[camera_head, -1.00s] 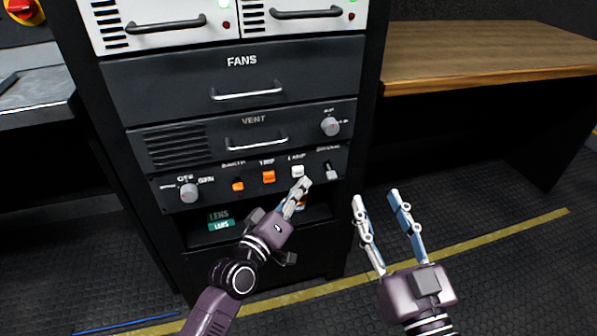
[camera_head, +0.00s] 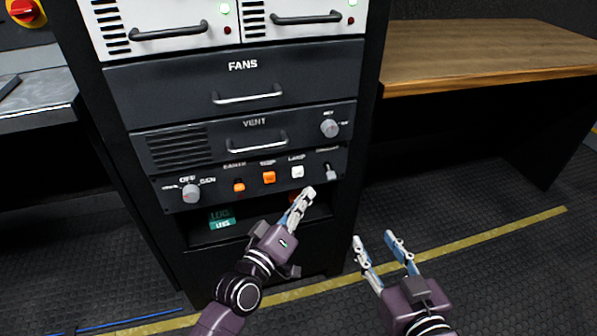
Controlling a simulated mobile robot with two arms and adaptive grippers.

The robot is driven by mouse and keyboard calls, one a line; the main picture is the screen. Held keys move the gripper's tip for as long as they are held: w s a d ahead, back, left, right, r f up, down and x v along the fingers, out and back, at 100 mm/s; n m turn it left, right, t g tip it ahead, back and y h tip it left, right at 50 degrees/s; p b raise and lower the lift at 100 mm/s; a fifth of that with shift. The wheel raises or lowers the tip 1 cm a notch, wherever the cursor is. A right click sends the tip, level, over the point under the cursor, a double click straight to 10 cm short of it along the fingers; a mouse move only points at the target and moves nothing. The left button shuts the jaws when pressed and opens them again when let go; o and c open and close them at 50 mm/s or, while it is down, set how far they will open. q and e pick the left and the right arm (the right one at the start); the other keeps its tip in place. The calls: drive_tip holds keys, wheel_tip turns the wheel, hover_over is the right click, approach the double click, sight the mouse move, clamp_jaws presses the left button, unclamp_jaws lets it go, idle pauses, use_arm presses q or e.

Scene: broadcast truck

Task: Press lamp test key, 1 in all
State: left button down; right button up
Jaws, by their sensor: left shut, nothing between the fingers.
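The lamp key (camera_head: 297,172) is a white square key on the dark lower panel of the rack, under a label that reads like "LAMP". My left gripper (camera_head: 307,192) is shut and empty. Its fingertips are just below and right of the white key in the picture, and a small gap shows between them. My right gripper (camera_head: 373,240) is open and empty, low over the floor at the right of the rack.
Orange keys (camera_head: 268,178) and (camera_head: 238,185) sit left of the white key. A toggle switch (camera_head: 331,172) is to its right, a rotary knob (camera_head: 190,193) at the far left. A teal label (camera_head: 222,224) lies in the bay below. A wooden bench (camera_head: 480,50) stands right.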

use_arm(q)
drive_tip(key=shift+s+d, duration=0.1)
drive_tip(key=shift+s, duration=0.3)
use_arm(e)
drive_tip(key=shift+s+d+f+g, duration=0.15)
drive_tip(key=shift+s+f+g, duration=0.15)
drive_tip(key=shift+f, duration=0.25)
drive_tip(key=shift+s+d+f+g, duration=0.15)
drive_tip(key=shift+f+g, duration=0.15)
drive_tip(key=shift+f, duration=0.25)
